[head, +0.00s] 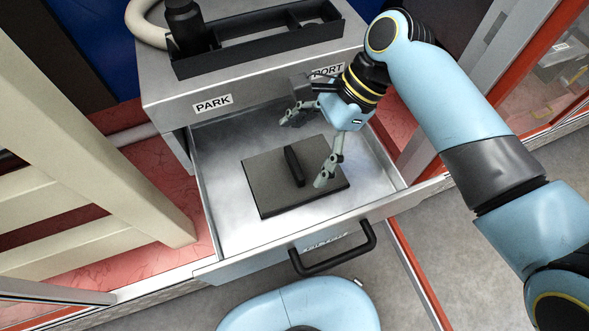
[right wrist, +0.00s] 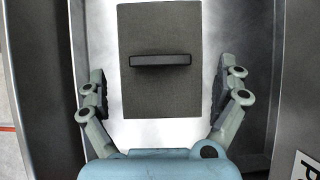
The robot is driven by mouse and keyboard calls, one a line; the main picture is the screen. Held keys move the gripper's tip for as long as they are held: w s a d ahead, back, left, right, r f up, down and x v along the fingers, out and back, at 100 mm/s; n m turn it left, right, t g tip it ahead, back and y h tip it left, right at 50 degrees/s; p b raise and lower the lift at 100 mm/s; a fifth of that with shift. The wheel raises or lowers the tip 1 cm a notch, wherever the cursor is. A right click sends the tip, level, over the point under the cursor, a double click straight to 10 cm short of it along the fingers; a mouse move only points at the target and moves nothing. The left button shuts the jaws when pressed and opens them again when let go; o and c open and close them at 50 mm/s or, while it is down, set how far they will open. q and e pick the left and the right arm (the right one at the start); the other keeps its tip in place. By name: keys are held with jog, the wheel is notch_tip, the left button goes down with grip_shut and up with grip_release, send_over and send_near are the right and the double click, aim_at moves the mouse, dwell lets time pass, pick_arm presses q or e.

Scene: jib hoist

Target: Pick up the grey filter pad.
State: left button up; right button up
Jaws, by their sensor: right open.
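The grey filter pad (head: 270,190) is a flat dark grey square with a black bar handle (head: 294,166) across its middle. It lies flat in the open metal drawer (head: 225,222). In the right wrist view the pad (right wrist: 160,97) is centred, and its handle (right wrist: 160,60) runs left to right. My right gripper (head: 306,148) is open above the pad in the head view. In the right wrist view its fingers (right wrist: 156,92) stand wide apart, one on each side of the pad, with nothing between them touching. My left gripper is not in view.
The drawer front has a black handle (head: 334,252). A black tray (head: 262,42) with a dark bottle (head: 186,27) sits on the cabinet top above the drawer, behind labels PARK and PORT. Cream rails (head: 85,120) stand at the left. Bare drawer floor surrounds the pad.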

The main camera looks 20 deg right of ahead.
aim_at(296, 161)
jog(key=x, duration=0.3)
jog(key=shift+a+f+b, duration=0.15)
jog(key=shift+f+b, duration=0.2)
jog(key=shift+r, duration=0.1)
jog(key=c, duration=1.3)
